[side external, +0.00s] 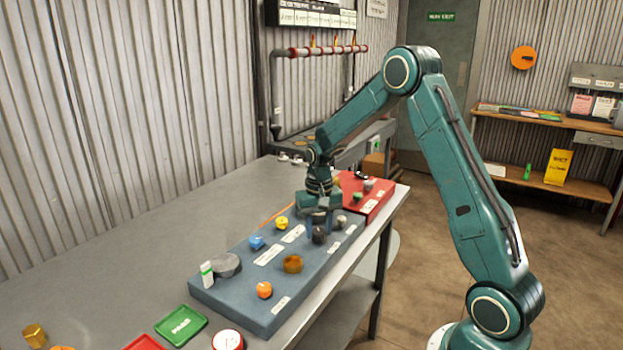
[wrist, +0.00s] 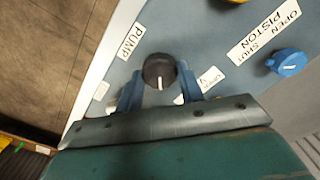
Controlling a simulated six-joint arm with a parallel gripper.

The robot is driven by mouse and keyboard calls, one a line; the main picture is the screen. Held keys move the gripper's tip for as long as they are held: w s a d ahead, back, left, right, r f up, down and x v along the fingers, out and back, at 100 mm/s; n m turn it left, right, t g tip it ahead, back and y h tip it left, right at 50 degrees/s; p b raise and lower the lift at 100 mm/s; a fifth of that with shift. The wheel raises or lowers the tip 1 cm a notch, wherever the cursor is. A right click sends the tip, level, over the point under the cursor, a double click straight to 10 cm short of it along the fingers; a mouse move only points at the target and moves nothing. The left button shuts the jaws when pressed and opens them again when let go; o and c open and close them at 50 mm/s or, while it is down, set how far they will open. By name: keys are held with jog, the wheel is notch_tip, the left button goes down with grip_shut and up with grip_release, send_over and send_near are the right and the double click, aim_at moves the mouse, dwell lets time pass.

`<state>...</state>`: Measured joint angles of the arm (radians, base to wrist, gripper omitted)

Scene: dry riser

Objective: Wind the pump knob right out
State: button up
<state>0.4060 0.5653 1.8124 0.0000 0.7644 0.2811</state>
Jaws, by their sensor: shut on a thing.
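The pump knob (wrist: 159,72) is black with a white pointer line, on the blue-grey panel beside the label PUMP (wrist: 131,42). In the wrist view its pointer line points down the picture, toward my gripper's body. My gripper (wrist: 160,90) has its two blue fingers on either side of the knob and is shut on it. In the side external view my gripper (side external: 319,225) reaches down at the far part of the panel (side external: 225,293), and the dark knob (side external: 319,236) shows by the fingers. Part of the knob's side is hidden by the fingers.
A blue knob (wrist: 288,62) sits by the PISTON label. The panel also bears a yellow knob (side external: 281,223), an amber knob (side external: 292,264) and an orange knob (side external: 264,290). A red box (side external: 375,207) stands behind. A green tray (side external: 181,326) lies in front.

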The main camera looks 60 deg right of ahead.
aim_at(318, 231)
jog(key=n, duration=0.4)
jog(key=shift+n, duration=0.3)
jog(key=n, duration=0.5)
jog(key=shift+w, duration=0.1)
jog(key=shift+r, duration=0.1)
jog(key=o, duration=1)
notch_tip(318, 231, up, 14)
jog(key=shift+f, duration=0.15)
jog(key=shift+a, duration=0.1)
dwell(0.4)
